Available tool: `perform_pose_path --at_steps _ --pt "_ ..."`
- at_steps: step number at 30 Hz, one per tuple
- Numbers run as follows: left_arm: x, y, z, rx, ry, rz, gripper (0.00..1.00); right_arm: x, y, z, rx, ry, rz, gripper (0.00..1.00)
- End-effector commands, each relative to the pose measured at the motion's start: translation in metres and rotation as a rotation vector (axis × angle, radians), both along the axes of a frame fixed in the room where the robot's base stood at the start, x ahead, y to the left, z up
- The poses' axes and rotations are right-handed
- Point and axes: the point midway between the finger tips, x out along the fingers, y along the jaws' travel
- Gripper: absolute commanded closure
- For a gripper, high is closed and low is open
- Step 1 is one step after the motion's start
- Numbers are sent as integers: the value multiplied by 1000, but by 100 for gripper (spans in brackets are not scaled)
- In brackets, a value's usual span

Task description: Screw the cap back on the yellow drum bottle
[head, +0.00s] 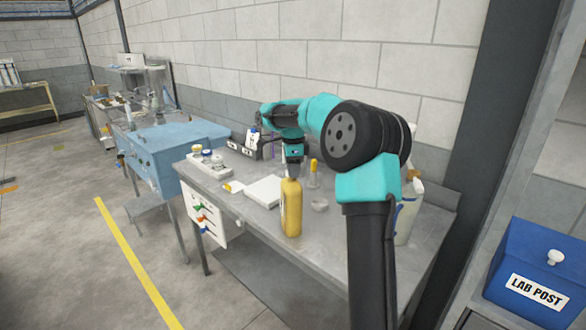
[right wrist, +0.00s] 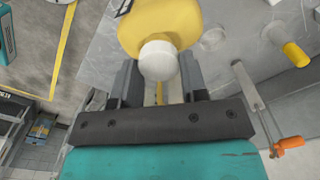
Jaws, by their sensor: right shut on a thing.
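The yellow drum bottle (head: 291,210) stands upright near the front edge of the grey workbench. My right gripper (head: 293,170) reaches down from above to the top of the bottle. In the right wrist view its jaws are shut on the white cap (right wrist: 158,60), which shows between the fingertips. The yellow bottle (right wrist: 162,22) lies directly beyond the cap in that view. The cap hides the bottle's neck, so I cannot tell if it touches the thread or is seated. My left gripper is not in view.
A white flat box (head: 265,191) lies left of the bottle, and a tray with jars (head: 208,163) stands further left. A yellow-topped clear tube (head: 314,175) stands behind. A white jug (head: 407,215) is at the right, partly behind my arm.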

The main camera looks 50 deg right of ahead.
Motion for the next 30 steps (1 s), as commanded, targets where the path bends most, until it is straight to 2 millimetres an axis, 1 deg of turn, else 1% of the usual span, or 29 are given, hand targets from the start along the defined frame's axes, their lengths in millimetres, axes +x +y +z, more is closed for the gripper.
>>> perform_pose_path --at_steps 6,9,22,26,30 --pt "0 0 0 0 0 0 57 -1 1 0 0 0 -203 82" --pt "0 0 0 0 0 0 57 -1 1 0 0 0 -268 82" --pt "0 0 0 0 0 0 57 -1 1 0 -1 -1 -316 82" --pt "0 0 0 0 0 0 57 -1 2 0 -1 -1 -415 82" --pt "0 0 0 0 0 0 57 -2 3 0 -1 0 -550 82"
